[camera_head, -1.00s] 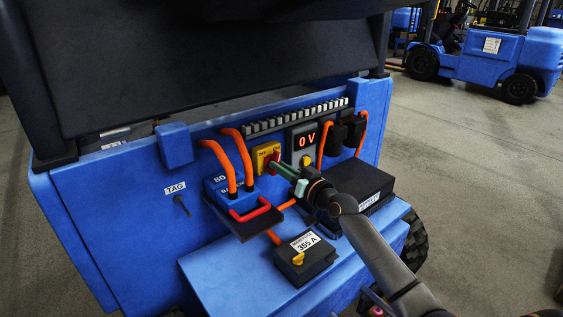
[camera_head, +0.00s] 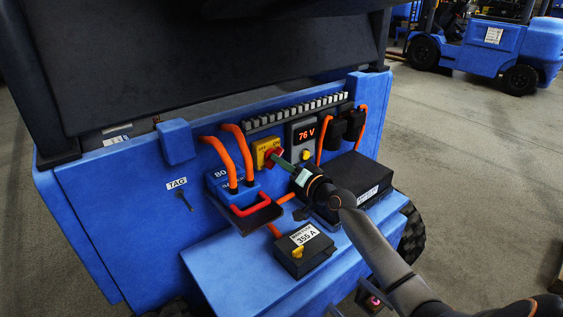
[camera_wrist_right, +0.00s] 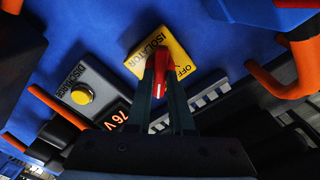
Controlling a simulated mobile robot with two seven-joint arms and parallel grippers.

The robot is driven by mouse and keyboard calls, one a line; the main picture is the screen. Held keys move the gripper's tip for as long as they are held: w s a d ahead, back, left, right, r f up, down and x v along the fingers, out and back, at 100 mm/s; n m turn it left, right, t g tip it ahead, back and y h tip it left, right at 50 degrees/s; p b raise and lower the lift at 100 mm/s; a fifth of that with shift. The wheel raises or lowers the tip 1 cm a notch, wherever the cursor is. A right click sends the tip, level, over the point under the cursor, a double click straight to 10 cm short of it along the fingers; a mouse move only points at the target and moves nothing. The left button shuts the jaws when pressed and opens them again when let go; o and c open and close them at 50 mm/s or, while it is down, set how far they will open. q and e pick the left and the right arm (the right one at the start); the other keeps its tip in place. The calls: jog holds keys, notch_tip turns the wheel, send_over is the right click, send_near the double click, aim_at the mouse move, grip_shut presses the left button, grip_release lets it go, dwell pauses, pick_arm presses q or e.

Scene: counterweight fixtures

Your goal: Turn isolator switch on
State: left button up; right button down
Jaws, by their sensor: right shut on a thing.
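The isolator switch is a yellow plate (camera_head: 261,147) with a red handle (camera_head: 272,154) on the blue panel. In the right wrist view the plate (camera_wrist_right: 178,54) reads "ISOLATOR" and "OFF", and the red handle (camera_wrist_right: 160,77) lies between the two fingers. My right gripper (camera_head: 277,158) is shut on the red handle. The display (camera_head: 305,133) right of the switch reads 76 V. My left gripper is not in view.
Orange cables (camera_head: 216,160) loop out left of the switch. A black box (camera_head: 358,178) stands close to my right arm, and a smaller box marked 355 A (camera_head: 303,253) sits on the blue ledge. A yellow discharge button (camera_wrist_right: 82,96) is beside the display.

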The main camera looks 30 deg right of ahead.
jog(key=c, duration=0.8)
grip_release()
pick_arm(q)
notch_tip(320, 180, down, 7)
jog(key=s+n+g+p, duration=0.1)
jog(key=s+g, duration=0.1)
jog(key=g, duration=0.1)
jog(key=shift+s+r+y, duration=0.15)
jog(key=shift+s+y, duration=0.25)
pick_arm(e)
jog(key=s+d, duration=0.1)
jog(key=s, duration=1.1)
jog(key=shift+s, duration=0.2)
